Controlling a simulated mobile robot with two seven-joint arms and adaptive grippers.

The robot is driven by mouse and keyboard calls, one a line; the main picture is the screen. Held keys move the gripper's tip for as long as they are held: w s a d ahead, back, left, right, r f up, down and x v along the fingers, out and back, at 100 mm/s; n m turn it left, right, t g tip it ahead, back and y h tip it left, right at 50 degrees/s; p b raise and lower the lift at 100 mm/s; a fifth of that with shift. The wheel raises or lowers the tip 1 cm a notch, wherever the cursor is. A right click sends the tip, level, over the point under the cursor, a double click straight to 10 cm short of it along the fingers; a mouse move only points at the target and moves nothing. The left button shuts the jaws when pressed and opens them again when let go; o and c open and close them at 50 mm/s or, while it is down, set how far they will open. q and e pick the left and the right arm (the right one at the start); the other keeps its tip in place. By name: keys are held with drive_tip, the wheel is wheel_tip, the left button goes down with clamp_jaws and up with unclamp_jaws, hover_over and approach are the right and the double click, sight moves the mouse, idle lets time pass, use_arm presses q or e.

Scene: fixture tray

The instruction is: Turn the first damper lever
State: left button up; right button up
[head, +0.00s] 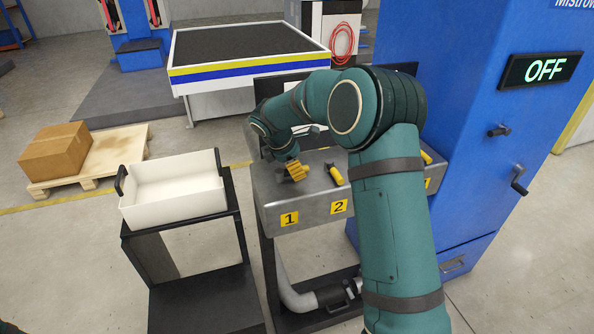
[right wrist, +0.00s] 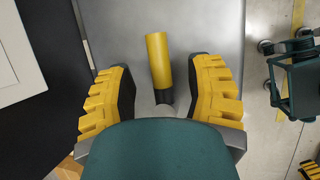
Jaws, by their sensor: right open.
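A grey fixture box (head: 270,215) carries yellow number plates, with plate 1 (head: 289,218) at its left and plate 2 (head: 339,207) beside it. My right gripper (head: 292,172) is over the box top behind plate 1; the first damper lever is not clearly seen there. In the right wrist view a lever with a yellow handle (right wrist: 158,58) and black collar lies between the spread yellow finger pads (right wrist: 162,92). Clear gaps show on both sides. The gripper's teal body hides its lower end. A second yellow lever (head: 336,175) stands behind plate 2. My left gripper is out of view.
A white bin (head: 175,197) stands on a black stand left of the fixture. My arm partly hides another yellow lever (head: 427,158). A pipe (head: 300,298) runs below.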

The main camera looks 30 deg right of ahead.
drive_tip(key=shift+x, duration=1)
clamp_jaws()
